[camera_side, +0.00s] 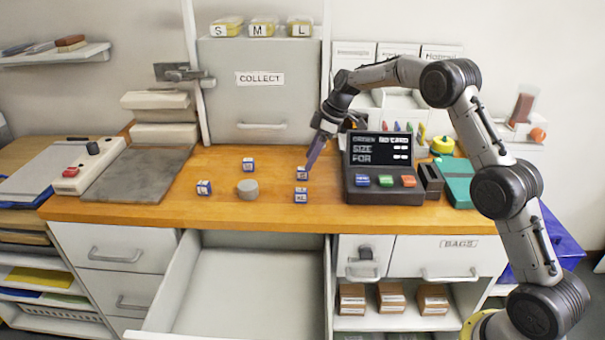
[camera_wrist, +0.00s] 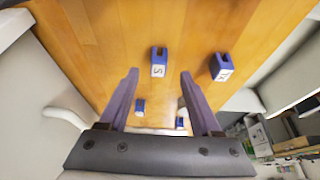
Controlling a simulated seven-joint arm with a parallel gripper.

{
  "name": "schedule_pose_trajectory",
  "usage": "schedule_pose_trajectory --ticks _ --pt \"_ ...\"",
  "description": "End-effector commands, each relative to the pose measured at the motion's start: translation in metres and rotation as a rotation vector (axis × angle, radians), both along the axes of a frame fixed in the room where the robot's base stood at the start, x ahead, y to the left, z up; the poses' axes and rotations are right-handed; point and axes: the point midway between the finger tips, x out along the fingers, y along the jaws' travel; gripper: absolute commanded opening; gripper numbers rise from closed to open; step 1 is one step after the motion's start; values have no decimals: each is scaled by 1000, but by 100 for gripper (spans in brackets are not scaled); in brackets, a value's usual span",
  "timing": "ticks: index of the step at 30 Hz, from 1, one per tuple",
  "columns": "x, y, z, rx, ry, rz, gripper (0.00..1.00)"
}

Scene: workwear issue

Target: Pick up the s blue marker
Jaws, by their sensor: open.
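The s blue marker (camera_wrist: 159,63) is a small blue block with a white face lettered S. In the wrist view it lies on the wooden counter, just beyond and between my fingertips. In the side view the block just below my fingertips (camera_side: 301,174) appears to be this one. My gripper (camera_side: 309,167) points down at it with purple fingers. In the wrist view my gripper (camera_wrist: 159,73) is open with nothing held. I cannot tell the exact gap to the marker.
A similar block lettered XL (camera_side: 301,195) sits close in front. Two more blocks (camera_side: 248,164) (camera_side: 204,187) and a grey cylinder (camera_side: 247,189) stand to the left. A dark console (camera_side: 377,193) stands close on the right. A drawer (camera_side: 255,275) hangs open below.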

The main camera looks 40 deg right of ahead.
Motion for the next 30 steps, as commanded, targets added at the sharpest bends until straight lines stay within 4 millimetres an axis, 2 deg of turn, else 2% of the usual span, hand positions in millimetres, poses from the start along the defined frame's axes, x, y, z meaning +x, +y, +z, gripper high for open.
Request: schedule_pose_trajectory --ticks 12,21,30 --pt "18 15 -43 -1 0 1 65" --pt "19 16 -46 -1 -1 0 63" --pt "19 16 -46 0 0 0 9"
